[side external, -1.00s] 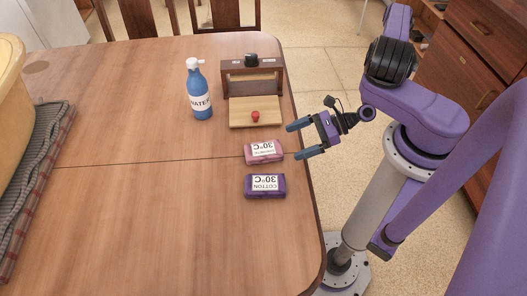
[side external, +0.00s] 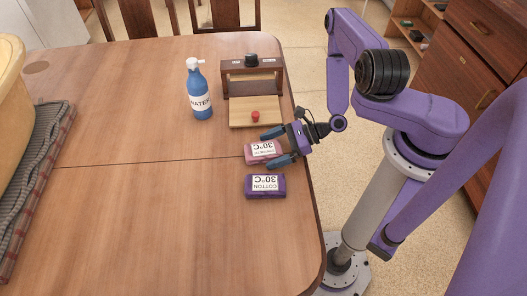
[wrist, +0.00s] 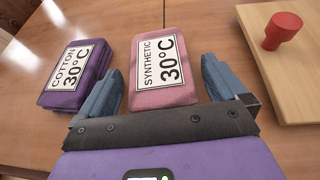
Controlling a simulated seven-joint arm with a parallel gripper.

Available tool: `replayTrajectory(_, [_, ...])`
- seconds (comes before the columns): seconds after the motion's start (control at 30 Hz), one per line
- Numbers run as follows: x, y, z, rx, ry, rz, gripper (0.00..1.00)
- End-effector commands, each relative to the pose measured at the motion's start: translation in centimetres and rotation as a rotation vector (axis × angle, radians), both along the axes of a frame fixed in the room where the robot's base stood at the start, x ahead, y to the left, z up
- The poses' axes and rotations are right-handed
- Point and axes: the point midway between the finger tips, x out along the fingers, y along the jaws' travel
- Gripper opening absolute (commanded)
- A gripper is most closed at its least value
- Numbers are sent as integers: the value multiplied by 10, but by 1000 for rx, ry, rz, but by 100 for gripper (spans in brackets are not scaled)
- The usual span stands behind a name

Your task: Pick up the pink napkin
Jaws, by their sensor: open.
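The pink napkin (side external: 252,153) lies folded on the table with a white label reading SYNTHETIC 30°C. In the wrist view the pink napkin (wrist: 178,97) sits straight ahead, between the two blue fingers. My gripper (side external: 276,147) is open and at the napkin's right end, one finger toward each long side. In the wrist view my gripper (wrist: 160,85) shows a finger to the left and right of the napkin, with gaps on both sides. I cannot tell its exact height above the table.
A purple napkin (side external: 265,193) labelled COTTON lies just in front. A wooden board (side external: 243,111) with a red knob (side external: 255,115) and a dark wooden frame stand behind. A blue water bottle (side external: 199,92) stands back left. The table's left middle is clear.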

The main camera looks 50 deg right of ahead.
Motion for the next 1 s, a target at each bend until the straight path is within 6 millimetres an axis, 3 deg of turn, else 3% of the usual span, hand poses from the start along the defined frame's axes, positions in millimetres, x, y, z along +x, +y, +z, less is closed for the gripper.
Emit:
replayTrajectory(0.2, [0,0,0,0,0,0,99])
replayTrajectory(0.4, [0,0,0,0,0,0,44])
replayTrajectory(0.77, [0,0,0,0,0,-1,43])
replayTrajectory(1.0, [1,0,15,-1,-1,-1,43])
